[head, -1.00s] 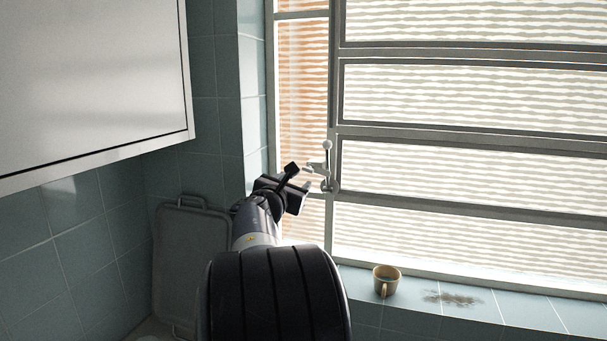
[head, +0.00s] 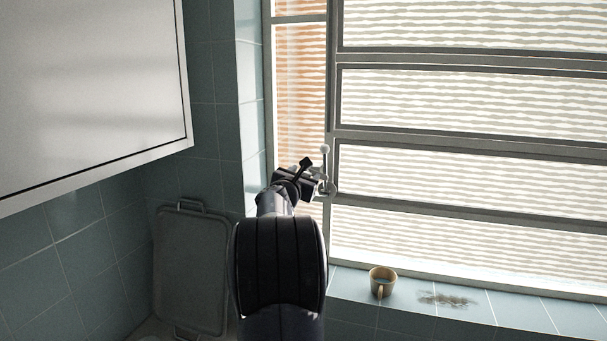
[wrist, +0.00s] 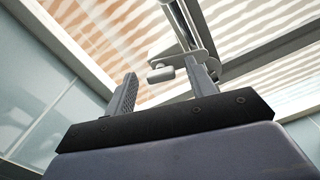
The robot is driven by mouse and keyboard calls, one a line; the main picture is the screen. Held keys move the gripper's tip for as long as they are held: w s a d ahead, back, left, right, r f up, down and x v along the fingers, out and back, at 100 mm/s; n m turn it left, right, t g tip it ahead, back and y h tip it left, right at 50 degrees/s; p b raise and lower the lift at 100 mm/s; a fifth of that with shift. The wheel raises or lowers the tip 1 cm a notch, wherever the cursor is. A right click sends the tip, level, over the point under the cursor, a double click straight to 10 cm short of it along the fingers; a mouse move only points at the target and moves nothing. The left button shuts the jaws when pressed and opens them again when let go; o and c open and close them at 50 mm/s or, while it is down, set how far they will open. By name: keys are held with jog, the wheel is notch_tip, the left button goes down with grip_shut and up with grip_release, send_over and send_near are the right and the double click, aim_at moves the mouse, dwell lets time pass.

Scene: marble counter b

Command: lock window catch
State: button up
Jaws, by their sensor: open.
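The window catch (head: 326,174) is a pale metal fitting with a small round knob at its top, mounted on the upright window frame. In the wrist view the catch (wrist: 176,68) shows a pale block end and a plate just beyond my fingers. My gripper (head: 314,170) is beside the catch, at its left in the head view. In the wrist view my gripper (wrist: 164,82) is open, and part of the catch appears between its two fingertips. I cannot tell whether a finger touches it. My gripper partly hides the catch's left side in the head view.
A white cabinet (head: 85,90) hangs at the upper left. A grey tray (head: 190,268) leans on the wall below it.

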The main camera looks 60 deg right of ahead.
jog(key=c, duration=1)
jog(key=shift+n+p, duration=0.45)
jog(key=shift+n, duration=1.15)
jog(key=o, duration=1)
jog(key=shift+a, duration=0.1)
jog(key=b+v, duration=0.3)
jog(key=v, duration=0.7)
jog(key=shift+a+b, duration=0.3)
jog(key=shift+a, duration=0.05)
jog(key=shift+r, duration=0.1)
